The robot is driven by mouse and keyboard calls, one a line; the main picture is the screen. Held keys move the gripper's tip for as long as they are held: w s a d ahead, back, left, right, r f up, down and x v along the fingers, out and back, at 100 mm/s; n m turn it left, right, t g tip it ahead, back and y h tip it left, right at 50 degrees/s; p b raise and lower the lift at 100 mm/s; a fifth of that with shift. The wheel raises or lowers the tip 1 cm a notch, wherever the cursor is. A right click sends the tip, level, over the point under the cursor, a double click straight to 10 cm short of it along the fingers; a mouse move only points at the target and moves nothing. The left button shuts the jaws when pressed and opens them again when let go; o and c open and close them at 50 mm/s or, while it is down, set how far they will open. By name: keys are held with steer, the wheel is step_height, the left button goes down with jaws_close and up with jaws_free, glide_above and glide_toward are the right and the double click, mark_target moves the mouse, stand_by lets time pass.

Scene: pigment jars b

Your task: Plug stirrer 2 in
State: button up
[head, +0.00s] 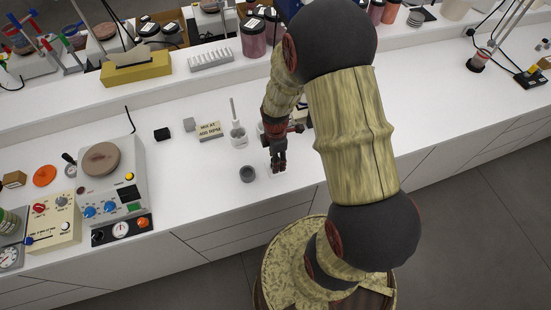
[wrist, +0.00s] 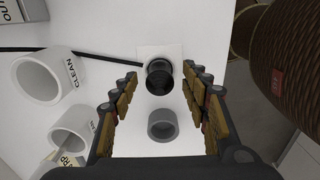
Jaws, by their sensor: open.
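My gripper (head: 278,165) is open, low over the white bench. In the wrist view its two fingers (wrist: 160,78) stand left and right of a dark round piece (wrist: 159,78) on a pale square. A black cable (wrist: 100,57) runs towards that piece from the left. I cannot tell whether the piece is a plug or whether the fingers touch it. No socket is clearly identifiable.
A small grey cup (head: 247,174) stands left of my gripper. White cups, one marked CLEAN (wrist: 48,77), are beside the left finger. Bench space between stirrer and cup is clear.

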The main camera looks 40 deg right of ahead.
steer(key=shift+r, duration=0.15)
step_height(320, 180, up, 12)
stand_by(0.4)
stand_by(0.4)
